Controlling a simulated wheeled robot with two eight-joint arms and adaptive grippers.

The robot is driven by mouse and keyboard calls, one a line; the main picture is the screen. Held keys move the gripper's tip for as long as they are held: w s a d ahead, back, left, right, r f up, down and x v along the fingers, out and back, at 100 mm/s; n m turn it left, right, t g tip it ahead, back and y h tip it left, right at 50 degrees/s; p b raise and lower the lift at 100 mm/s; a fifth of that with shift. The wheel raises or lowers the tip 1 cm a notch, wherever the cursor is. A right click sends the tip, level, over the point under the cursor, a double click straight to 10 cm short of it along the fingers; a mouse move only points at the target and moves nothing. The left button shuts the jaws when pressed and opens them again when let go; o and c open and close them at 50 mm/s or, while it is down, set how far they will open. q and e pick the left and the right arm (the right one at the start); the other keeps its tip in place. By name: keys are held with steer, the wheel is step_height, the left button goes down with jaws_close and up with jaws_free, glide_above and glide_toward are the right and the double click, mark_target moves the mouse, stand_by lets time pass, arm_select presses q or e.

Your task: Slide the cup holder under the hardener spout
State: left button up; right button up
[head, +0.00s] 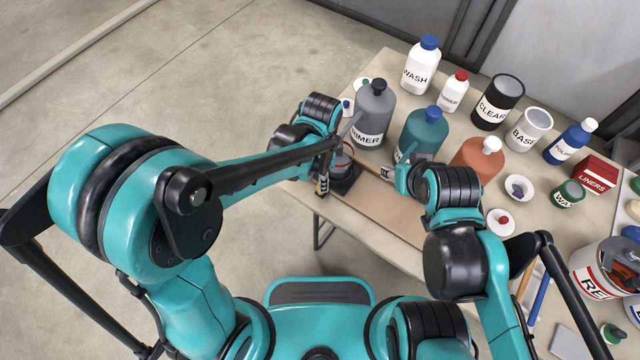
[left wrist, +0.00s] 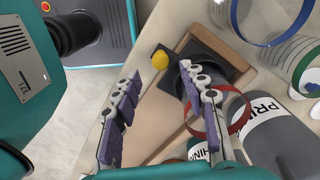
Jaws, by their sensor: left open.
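The cup holder (head: 345,181) is a dark square base at the left end of a tan track (head: 385,208); it also shows in the left wrist view (left wrist: 237,68). A cup with a red ring (left wrist: 222,134) stands on it, partly hidden by a finger. A yellow knob (left wrist: 160,60) sits at its side. My left gripper (left wrist: 163,98) is open, its purple-padded fingers either side of the knob's line, the knob beyond the tips; it also shows in the head view (head: 323,180). My right gripper (head: 386,173) is over the track. No hardener label is readable.
Behind the track stand a grey primer bottle (head: 373,108), a teal bottle (head: 420,130) and an orange bottle (head: 477,158). More bottles, cans and lids crowd the table behind and right. The track's middle looks clear.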

arm_select(q)
step_height(320, 180, down, 5)
steer(key=shift+r+b, duration=0.1)
steer(key=shift+b, duration=0.75)
jaws_close()
